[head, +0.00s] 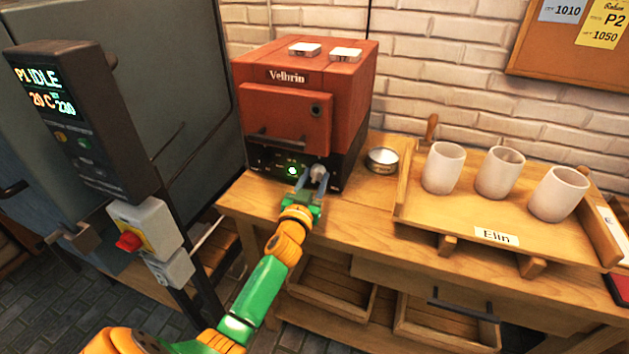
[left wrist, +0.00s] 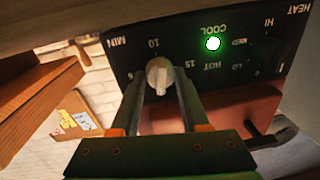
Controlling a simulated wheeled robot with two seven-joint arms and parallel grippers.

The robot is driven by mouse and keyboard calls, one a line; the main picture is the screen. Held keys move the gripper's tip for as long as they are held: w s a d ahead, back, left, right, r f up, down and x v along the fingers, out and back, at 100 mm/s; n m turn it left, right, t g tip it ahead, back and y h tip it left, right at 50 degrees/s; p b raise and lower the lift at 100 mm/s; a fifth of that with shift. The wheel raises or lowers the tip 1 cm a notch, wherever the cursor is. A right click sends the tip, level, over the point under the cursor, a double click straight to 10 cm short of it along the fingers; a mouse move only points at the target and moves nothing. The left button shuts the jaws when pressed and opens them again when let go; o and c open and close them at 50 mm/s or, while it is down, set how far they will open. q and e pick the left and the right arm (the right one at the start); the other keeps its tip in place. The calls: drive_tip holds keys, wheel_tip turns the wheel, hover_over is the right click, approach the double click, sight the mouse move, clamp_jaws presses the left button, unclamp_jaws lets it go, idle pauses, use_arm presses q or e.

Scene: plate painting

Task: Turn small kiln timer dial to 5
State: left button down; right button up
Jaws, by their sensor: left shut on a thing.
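The small red kiln (head: 345,68), marked Velbrin, stands on the wooden bench with its door closed. Its pale timer dial (head: 319,172) is at the right of the black lower panel. My left gripper (head: 311,181) is shut on the dial. In the left wrist view the dial (left wrist: 158,72) sits between the two fingertips (left wrist: 160,84). The panel (left wrist: 185,52) appears upside down there, with MIN, 10 and 15 legible around the dial. My right gripper is not in view.
A green light (left wrist: 212,43) glows by the COOL label. A small round tin (head: 382,160) stands right of the kiln. A wooden tray (head: 455,220) labelled Elin holds three pale cups. A large grey kiln with a control box (head: 85,120) stands at left.

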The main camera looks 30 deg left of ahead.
use_arm(q)
drive_tip(key=m, duration=0.3)
drive_tip(key=shift+f+m+b, duration=0.1)
drive_tip(key=shift+m+b, duration=0.25)
drive_tip(key=shift+m, duration=0.05)
drive_tip(key=m, duration=0.3)
drive_tip(key=shift+m+t+b, duration=0.3)
drive_tip(key=shift+m, duration=0.1)
drive_tip(key=m, duration=0.4)
drive_tip(key=shift+a+h, duration=0.1)
drive_tip(key=shift+h, duration=0.3)
drive_tip(key=shift+m, duration=2.1)
drive_tip(key=shift+c, duration=2)
unclamp_jaws()
